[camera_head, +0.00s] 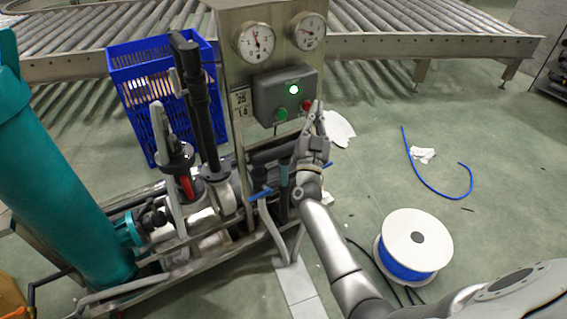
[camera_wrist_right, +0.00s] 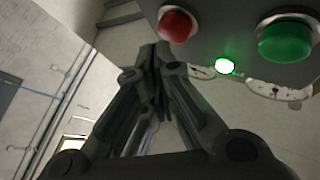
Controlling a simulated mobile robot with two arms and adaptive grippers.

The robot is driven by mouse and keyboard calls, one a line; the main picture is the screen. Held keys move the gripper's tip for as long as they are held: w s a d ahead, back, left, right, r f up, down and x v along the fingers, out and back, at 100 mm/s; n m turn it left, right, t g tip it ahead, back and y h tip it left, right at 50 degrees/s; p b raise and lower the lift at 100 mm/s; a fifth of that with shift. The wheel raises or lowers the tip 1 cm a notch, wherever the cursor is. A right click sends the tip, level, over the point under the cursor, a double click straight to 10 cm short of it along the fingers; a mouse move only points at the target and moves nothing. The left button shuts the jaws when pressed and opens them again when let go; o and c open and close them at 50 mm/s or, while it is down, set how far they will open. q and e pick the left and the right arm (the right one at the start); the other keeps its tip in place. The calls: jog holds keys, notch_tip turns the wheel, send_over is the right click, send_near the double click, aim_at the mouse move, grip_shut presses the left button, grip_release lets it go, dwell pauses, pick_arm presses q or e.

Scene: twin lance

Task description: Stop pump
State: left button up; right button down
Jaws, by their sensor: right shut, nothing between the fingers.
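The pump control box (camera_head: 285,96) is a dark grey box on a steel panel. It has a lit green lamp (camera_head: 294,90) on top, a green button (camera_head: 281,114) at its lower left and a red button (camera_head: 307,105) at its lower right. In the right wrist view the red button (camera_wrist_right: 176,24) and green button (camera_wrist_right: 287,37) show at the top, with the lamp (camera_wrist_right: 225,66) lit. My right gripper (camera_head: 317,108) is shut and empty, its tips close to the red button; I cannot tell whether they touch. My left gripper is not in view.
Two gauges (camera_head: 256,42) sit above the box. Black pipes and a blue-handled valve (camera_head: 260,194) stand below left. A blue crate (camera_head: 140,75) is behind, a teal tank (camera_head: 60,170) at left. A white spool (camera_head: 415,240) and blue hose (camera_head: 423,180) lie on the floor at right.

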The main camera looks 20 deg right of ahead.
jog(key=shift+w+a, duration=0.1)
jog(key=shift+w, duration=0.35)
jog(key=shift+s+p, duration=0.35)
jog(key=shift+s, duration=0.05)
jog(key=shift+a, duration=0.1)
